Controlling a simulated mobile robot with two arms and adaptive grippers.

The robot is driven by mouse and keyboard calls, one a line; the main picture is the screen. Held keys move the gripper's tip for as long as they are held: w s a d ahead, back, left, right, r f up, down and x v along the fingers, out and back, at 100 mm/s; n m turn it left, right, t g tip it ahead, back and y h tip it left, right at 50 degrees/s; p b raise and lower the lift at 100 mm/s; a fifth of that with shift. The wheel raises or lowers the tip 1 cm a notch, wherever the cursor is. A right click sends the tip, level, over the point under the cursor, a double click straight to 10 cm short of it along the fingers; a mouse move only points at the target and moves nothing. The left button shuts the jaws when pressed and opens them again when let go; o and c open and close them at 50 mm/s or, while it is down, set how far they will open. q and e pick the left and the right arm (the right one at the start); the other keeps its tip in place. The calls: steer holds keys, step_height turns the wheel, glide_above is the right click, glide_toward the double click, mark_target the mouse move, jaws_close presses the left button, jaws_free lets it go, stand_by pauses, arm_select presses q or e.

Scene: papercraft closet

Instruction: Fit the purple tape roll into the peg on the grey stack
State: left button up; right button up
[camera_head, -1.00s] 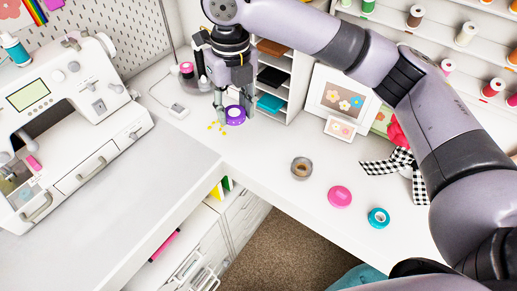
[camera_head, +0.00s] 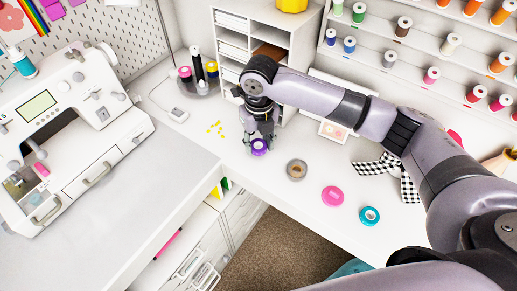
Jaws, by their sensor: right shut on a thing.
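My right gripper (camera_head: 259,139) points down over the white desk and is shut on the purple tape roll (camera_head: 259,148). I cannot tell how far the roll is above the desk. The grey stack (camera_head: 203,88) stands at the back, left of the gripper and apart from it. It has upright dark pegs, with a pink roll (camera_head: 185,73) at its left and a yellow roll (camera_head: 211,68) at its right. My left gripper is not in view.
A brown-grey roll (camera_head: 296,170), a pink roll (camera_head: 332,196) and a teal roll (camera_head: 369,216) lie right of the gripper. A white shelf unit (camera_head: 232,40) stands behind. Yellow bits (camera_head: 214,129) lie left. A sewing machine (camera_head: 70,110) stands far left.

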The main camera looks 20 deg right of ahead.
mark_target(259, 159)
step_height(259, 159, down, 4)
steer(key=shift+f+p, duration=0.1)
steer(key=shift+p, duration=0.4)
steer(key=shift+f, duration=0.2)
steer(key=shift+f, duration=0.15)
steer(key=o, duration=1.2)
steer(key=shift+c, duration=0.2)
steer(key=shift+o, duration=0.2)
